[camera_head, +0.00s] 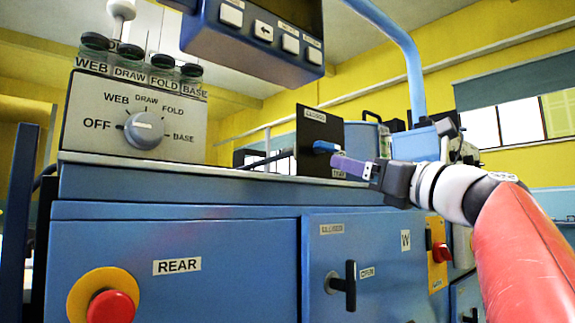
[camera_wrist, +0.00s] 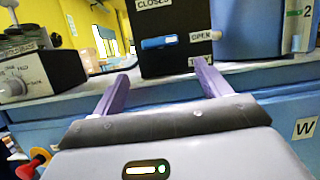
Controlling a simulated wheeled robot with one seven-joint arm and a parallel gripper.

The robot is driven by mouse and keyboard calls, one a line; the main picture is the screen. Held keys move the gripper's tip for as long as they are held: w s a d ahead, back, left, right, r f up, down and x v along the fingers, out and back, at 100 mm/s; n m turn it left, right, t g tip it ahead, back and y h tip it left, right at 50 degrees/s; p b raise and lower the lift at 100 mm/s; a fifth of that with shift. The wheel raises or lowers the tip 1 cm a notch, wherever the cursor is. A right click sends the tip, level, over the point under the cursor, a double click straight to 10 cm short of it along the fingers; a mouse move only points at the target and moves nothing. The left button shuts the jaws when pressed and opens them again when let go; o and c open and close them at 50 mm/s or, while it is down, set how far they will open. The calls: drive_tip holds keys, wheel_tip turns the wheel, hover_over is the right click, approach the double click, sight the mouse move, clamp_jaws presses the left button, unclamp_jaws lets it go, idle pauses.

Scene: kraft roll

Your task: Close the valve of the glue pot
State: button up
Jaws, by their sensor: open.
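A black valve plate (camera_head: 322,125) stands on the machine top, with a blue lever (camera_head: 325,147) on its face. In the wrist view the plate (camera_wrist: 190,62) has a label reading CLOSED at its top and OPEN at its right. The blue lever (camera_wrist: 160,42) lies about level there. My gripper (camera_head: 337,164) is open and empty, with purple fingers, just in front of and a little below the lever. In the wrist view my gripper (camera_wrist: 160,78) points at the plate, with its fingers spread wider than the lever. I cannot tell whether a finger touches anything.
A blue pot-like cylinder (camera_head: 362,138) stands behind the plate. A grey selector box (camera_head: 137,118) with a knob is at left. A screen console (camera_head: 255,38) hangs above. A black handle (camera_head: 350,286) and a red button (camera_head: 112,307) stick out of the blue front panel below.

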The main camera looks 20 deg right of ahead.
sight(331, 148)
drive_tip(key=x, duration=0.2)
drive_tip(key=r+p+x, duration=0.1)
drive_tip(key=x, duration=0.5)
drive_tip(key=shift+s+d+r+p, duration=0.2)
drive_tip(key=shift+d+r+p, duration=0.05)
drive_tip(key=shift+r+p, duration=0.1)
drive_tip(key=c, duration=1)
